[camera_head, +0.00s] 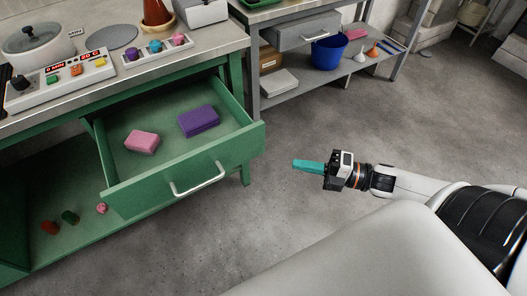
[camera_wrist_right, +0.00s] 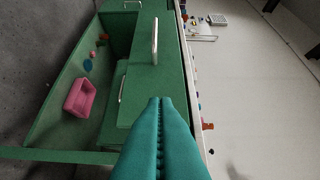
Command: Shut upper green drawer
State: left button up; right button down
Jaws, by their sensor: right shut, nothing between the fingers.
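The upper green drawer (camera_head: 240,140) stands pulled out under the worktop in the head view. Its silver bar handle (camera_head: 198,182) is on the front panel. A pink block (camera_head: 142,142) and a purple block (camera_head: 199,121) lie inside it. My right gripper (camera_head: 296,164), with teal fingers, is to the right of the drawer front, apart from it. Its fingers (camera_wrist_right: 161,101) are together and empty in the right wrist view. That view shows green fronts with a silver handle (camera_wrist_right: 154,42) beyond the fingertips. My left gripper is not in view.
Below the drawer is an open green compartment (camera_head: 70,235) with small coloured items. The worktop (camera_head: 115,68) carries a control panel (camera_head: 60,80), a pot and a tray of coloured pieces. A grey shelf table (camera_head: 300,85) with a blue bucket (camera_head: 329,52) stands behind. Floor around my right gripper is clear.

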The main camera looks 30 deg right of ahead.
aim_at(247, 145)
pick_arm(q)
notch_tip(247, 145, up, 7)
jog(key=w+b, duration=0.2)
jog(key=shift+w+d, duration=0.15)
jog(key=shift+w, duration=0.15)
pick_arm(e)
jog(key=shift+w+a, duration=1)
jog(key=shift+w, duration=0.6)
jog(key=shift+w+a, duration=1.05)
jog(key=shift+w, duration=0.6)
jog(key=shift+w+a, duration=1)
jog(key=shift+w, duration=0.6)
